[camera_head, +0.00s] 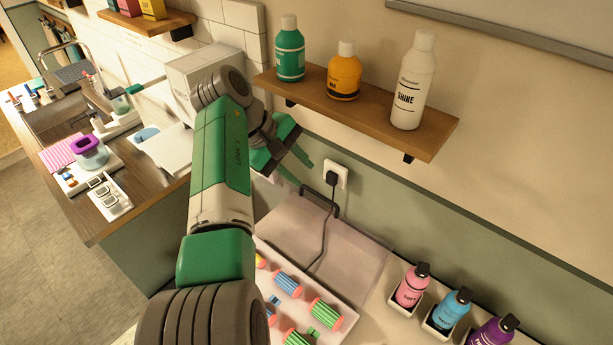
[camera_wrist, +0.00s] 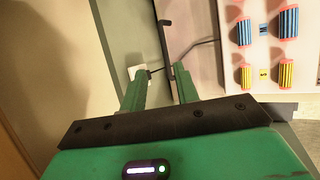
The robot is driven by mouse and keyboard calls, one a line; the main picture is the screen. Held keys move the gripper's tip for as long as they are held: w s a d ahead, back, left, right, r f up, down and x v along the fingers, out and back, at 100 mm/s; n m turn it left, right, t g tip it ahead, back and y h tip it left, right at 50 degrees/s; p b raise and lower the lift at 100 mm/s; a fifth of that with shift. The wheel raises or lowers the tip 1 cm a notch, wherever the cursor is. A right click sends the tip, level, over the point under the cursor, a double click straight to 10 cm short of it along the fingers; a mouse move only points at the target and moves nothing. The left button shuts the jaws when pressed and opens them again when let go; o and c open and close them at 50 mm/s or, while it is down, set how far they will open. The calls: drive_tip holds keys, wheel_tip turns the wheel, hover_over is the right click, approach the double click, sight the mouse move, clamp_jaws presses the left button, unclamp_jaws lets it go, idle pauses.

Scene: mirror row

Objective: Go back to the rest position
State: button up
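My gripper (camera_head: 299,170) is in front of the wall, below the wooden shelf and left of the wall socket. My green and grey arm reaches up to it from the bottom of the head view. In the wrist view the two green fingers of my gripper (camera_wrist: 160,80) stand apart with nothing between them. Past the fingers the socket (camera_wrist: 138,73) and its black cord show.
The shelf (camera_head: 375,108) holds green, orange and white bottles. Below lies an open case (camera_head: 335,250) with striped rollers (camera_head: 288,284). Pink, blue and purple bottles (camera_head: 452,312) stand at the lower right. A cluttered counter (camera_head: 105,215) is at the left.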

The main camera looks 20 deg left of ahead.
idle(0.4)
